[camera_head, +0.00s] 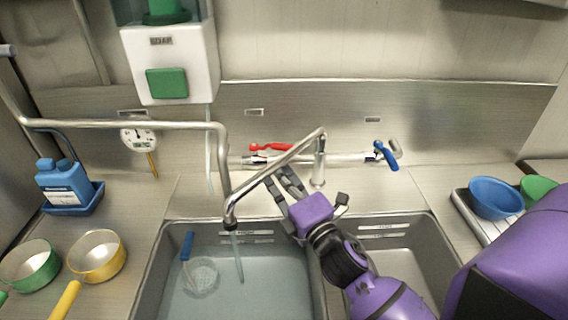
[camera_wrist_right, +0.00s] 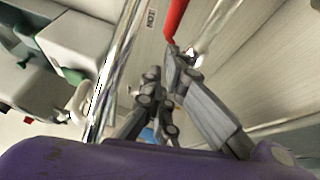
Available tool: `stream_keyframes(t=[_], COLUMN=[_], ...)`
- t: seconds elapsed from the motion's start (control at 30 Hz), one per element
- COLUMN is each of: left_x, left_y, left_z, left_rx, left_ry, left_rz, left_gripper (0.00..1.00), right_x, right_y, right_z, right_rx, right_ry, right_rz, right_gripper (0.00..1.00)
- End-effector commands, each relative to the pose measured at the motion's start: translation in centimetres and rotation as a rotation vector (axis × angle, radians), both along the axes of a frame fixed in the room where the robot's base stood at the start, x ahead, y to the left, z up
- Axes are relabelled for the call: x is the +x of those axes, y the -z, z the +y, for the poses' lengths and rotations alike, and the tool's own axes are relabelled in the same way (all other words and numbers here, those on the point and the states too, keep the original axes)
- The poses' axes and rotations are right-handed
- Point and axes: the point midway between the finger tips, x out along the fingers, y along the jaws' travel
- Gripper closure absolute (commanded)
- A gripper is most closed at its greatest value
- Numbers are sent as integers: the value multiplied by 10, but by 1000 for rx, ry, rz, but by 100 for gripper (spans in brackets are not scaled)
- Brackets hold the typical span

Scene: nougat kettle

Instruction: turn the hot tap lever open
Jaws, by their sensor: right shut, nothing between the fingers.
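The red hot tap lever (camera_head: 274,147) sits at the left end of the wall-mounted tap body, lying roughly sideways along the pipe. It also shows in the right wrist view (camera_wrist_right: 174,18) at the top, close to the fingertips. My right gripper (camera_head: 281,174) is shut and empty, just below the red lever and behind the slanting spout. In the right wrist view, the fingertips (camera_wrist_right: 172,50) appear beside the lever's lower end; I cannot tell whether they touch it. My left gripper is not in view.
The blue lever (camera_head: 386,156) is at the tap's right end. The metal spout (camera_head: 275,167) slants over the left basin (camera_head: 200,301), which holds water and a strainer (camera_head: 201,277). A soap dispenser (camera_head: 199,62) hangs at upper left. Bowls (camera_head: 496,197) stand at right, pans (camera_head: 96,257) at left.

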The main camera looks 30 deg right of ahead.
Motion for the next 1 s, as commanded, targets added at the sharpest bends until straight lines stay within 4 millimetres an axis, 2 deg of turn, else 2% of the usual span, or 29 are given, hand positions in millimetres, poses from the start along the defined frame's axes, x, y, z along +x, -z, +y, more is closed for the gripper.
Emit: stream_keyframes(t=[0.1, 0.3, 0.77, 1.0], left_x=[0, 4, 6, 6], left_y=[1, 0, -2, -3], left_z=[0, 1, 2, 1], left_rx=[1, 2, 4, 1], left_ry=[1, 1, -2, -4], left_rz=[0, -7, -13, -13], left_gripper=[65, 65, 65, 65], right_x=[16, 28, 31, 36], right_y=[-3, -6, -7, -7], right_z=[-12, -24, -28, -40], right_rx=[-3, 0, -1, -11], right_ry=[1, 0, -4, -113], right_rz=[1, 1, 1, 0], right_gripper=[100, 100, 100, 100])
